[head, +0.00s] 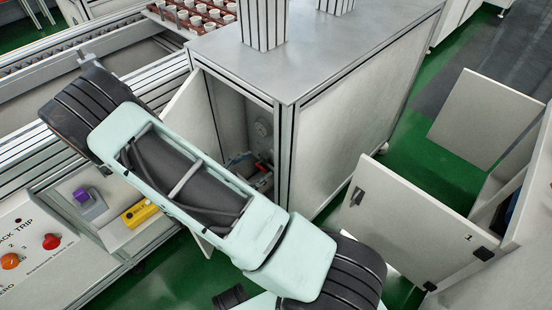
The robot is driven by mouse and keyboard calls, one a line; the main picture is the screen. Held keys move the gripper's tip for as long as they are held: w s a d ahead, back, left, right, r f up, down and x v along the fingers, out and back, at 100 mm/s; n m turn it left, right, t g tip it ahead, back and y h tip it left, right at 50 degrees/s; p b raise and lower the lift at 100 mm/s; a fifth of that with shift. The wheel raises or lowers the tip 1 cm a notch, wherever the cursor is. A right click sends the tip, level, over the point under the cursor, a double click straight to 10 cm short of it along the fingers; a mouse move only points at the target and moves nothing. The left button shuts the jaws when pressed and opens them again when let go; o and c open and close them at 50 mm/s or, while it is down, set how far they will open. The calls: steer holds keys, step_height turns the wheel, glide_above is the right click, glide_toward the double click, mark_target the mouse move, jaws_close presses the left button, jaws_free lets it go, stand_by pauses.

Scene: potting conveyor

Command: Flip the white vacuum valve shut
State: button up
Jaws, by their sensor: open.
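I cannot make out the white vacuum valve in the head view. An open grey cabinet (345,135) stands in the middle. Inside its opening are a round grey fitting (262,128), a red part (264,167) and a small blue part (238,158). They are too small to tell more, and my arm covers the lower part of the opening. My arm crosses the picture from lower right to upper left, in front of the cabinet. My gripper is not visible.
The cabinet's open door (192,112) stands at its left, partly behind my arm. Another open door (405,218) juts out at right. A control panel (32,252) with knobs, a purple device (82,195) and a yellow box (140,212) are at left. Green floor (425,165) shows between cabinets.

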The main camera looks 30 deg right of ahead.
steer(key=b+x, duration=0.2)
steer(key=x, duration=0.8)
steer(key=c, duration=1.2)
